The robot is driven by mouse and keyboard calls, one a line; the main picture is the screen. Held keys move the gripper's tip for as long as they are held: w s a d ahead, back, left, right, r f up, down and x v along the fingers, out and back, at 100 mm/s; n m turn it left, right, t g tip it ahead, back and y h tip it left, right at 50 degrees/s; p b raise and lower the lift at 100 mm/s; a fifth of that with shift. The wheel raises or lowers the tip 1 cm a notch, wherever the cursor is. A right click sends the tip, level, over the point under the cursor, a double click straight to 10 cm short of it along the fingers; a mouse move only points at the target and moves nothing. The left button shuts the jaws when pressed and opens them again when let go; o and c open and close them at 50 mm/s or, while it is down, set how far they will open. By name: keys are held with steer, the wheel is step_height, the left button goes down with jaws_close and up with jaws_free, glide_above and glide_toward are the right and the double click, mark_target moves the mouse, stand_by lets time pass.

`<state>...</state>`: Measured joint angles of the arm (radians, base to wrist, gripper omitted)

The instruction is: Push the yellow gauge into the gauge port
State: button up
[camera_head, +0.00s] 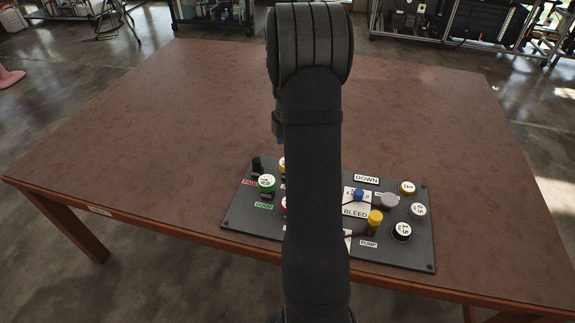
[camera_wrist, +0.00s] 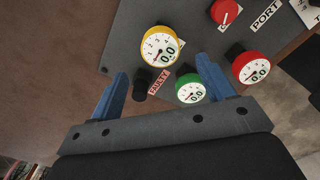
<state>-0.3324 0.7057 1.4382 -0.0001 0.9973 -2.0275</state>
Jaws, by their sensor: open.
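The yellow gauge (camera_wrist: 160,46), a round white dial with a yellow rim, stands on the dark panel (camera_wrist: 125,35) beside the FAULTY label. In the head view only a sliver of the yellow gauge (camera_head: 282,164) shows past my arm. My gripper (camera_wrist: 162,63) is open and empty, with its blue fingers spread on either side below the yellow gauge in the wrist view. A PORT label (camera_wrist: 265,14) shows at the upper right there. I cannot make out the port opening. In the head view my arm hides most of the gripper and the panel's middle.
A green gauge (camera_wrist: 190,93), a red gauge (camera_wrist: 251,67) and a black post (camera_wrist: 142,88) stand close to the fingers. A red knob (camera_wrist: 225,11) is near the PORT label. A yellow-topped lever (camera_head: 375,217) and several round weights stand at the panel's right. The table (camera_head: 150,120) behind is clear.

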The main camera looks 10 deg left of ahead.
steer(key=shift+f, duration=4.25)
jaws_close()
